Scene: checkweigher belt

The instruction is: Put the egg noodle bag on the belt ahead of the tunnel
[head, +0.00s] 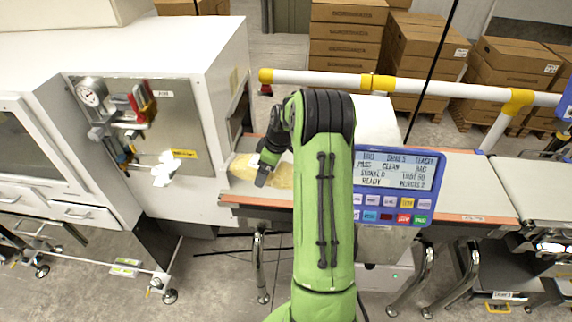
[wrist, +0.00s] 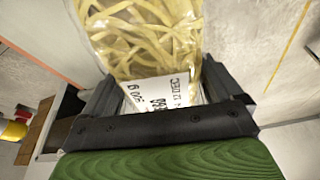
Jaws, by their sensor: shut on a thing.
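The egg noodle bag (head: 283,176) is a clear bag of yellow noodles at the left end of the belt (head: 264,200), beside the white cabinet. My gripper (head: 264,173) is shut on it from above. In the wrist view the bag (wrist: 140,35) shows flat noodles and a white printed label between the two black fingers of my gripper (wrist: 160,88). I cannot tell whether the bag touches the belt. A white housing (head: 376,120), perhaps the tunnel, stands over the belt to the right, partly hidden by my green arm.
The white cabinet (head: 205,65) with a gauge stands close to the bag's left. A blue control panel (head: 398,187) is in front of the housing. A white and yellow rail (head: 330,79) runs behind the belt. Stacked cartons (head: 347,40) stand at the back.

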